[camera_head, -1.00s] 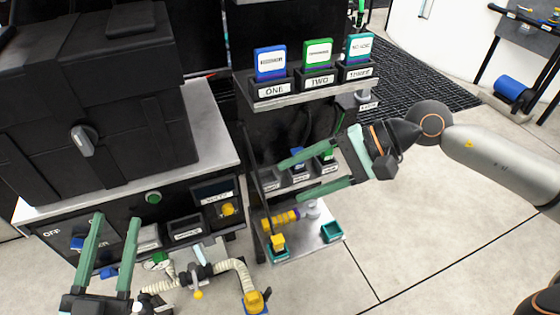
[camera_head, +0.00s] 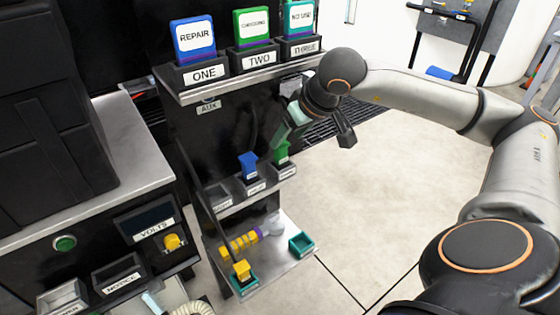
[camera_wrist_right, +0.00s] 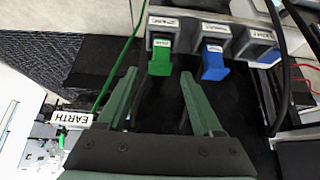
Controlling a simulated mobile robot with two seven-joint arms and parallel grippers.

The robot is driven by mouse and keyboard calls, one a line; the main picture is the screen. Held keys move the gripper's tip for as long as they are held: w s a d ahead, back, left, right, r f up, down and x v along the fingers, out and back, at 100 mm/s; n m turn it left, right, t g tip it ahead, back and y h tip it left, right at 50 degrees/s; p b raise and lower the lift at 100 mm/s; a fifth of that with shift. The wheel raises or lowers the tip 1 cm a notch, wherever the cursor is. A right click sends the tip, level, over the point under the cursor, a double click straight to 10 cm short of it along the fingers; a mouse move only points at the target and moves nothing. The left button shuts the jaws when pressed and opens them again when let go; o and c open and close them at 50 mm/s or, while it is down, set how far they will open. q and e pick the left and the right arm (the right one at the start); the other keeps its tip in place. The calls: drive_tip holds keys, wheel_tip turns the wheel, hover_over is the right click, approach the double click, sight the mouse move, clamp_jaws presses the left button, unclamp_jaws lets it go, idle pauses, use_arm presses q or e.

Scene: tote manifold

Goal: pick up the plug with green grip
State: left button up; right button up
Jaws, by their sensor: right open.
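The plug with green grip (camera_head: 282,153) stands in the right-hand slot of the middle shelf's socket row. It also shows in the right wrist view (camera_wrist_right: 160,62), just beyond the fingertips. A plug with blue grip (camera_head: 248,166) stands in the slot to its left; in the right wrist view the blue grip (camera_wrist_right: 214,66) is right of the green one. My right gripper (camera_wrist_right: 158,78) is open and empty, its fingers pointing toward the green grip, apart from it. In the head view my right gripper (camera_head: 286,130) is partly hidden by its own wrist. My left gripper is not in view.
The upper shelf (camera_head: 235,82) holds blue, green and teal cards above the sockets. The lower shelf (camera_head: 275,270) holds a yellow ribbed piece and teal trays. A green cable (camera_wrist_right: 118,70) runs near the left finger, by an EARTH tag (camera_wrist_right: 74,118). Open floor lies right of the shelves.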

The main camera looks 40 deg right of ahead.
sight(283, 144)
drive_tip(key=b+x, duration=0.2)
drive_tip(key=x, duration=0.4)
drive_tip(key=shift+f, duration=0.1)
clamp_jaws()
idle(0.3)
